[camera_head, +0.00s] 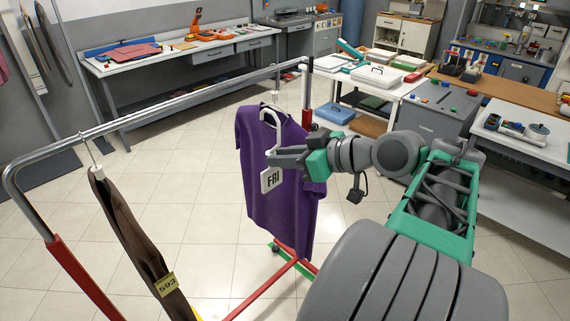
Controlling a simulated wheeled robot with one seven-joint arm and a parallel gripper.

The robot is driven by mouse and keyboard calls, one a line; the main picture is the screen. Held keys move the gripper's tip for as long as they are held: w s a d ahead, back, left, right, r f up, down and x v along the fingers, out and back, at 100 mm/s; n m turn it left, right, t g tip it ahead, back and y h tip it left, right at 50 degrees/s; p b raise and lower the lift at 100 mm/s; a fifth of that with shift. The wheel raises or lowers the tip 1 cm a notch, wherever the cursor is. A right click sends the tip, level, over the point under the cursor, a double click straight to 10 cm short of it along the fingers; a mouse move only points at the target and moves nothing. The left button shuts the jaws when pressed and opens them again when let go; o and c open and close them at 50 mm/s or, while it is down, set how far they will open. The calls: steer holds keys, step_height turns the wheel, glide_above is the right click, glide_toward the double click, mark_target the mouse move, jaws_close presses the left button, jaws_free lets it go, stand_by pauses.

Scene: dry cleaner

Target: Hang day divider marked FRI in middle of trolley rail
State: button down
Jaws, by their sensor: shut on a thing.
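The white day divider marked FRI (271,181) is upright, its curved hook at the top and its lettered plate at the bottom. My gripper (271,157) is shut on it between hook and plate. The silver trolley rail (180,109) runs from the lower left to the upper middle. In the picture the divider's hook lies below the rail and apart from it. A purple T-shirt (295,215) hangs near the rail's far end, behind the divider. A brown garment (133,235) with a yellow tag 593 (166,284) hangs near the close end.
The rail between the two garments is bare. The trolley has red posts (82,281) and a red and green base (290,257). A white table (372,82) with boxes and a grey cabinet (432,114) stand at the right. A workbench (180,62) stands behind.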

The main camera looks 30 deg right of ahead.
mark_target(269, 151)
steer(key=w+b, duration=0.1)
steer(key=b, duration=0.1)
steer(key=w+a+b, duration=0.1)
steer(key=b, duration=0.2)
steer(key=w+b, duration=0.2)
steer(key=shift+a+f+b, duration=0.15)
steer(key=shift+a+b, duration=0.1)
steer(key=shift+b, duration=0.05)
steer(key=w+a+p, duration=0.1)
steer(key=w+a, duration=0.1)
steer(key=w, duration=0.5)
steer(key=w+a+p, duration=0.2)
steer(key=w+a, duration=0.1)
steer(key=w, duration=0.5)
steer(key=shift+w+r, duration=0.2)
steer(key=shift+w, duration=0.05)
stand_by(0.9)
steer(key=shift+a, duration=0.1)
stand_by(0.3)
steer(key=shift+w+a+b, duration=0.25)
steer(key=shift+w+b, duration=0.05)
steer(key=shift+w, duration=0.6)
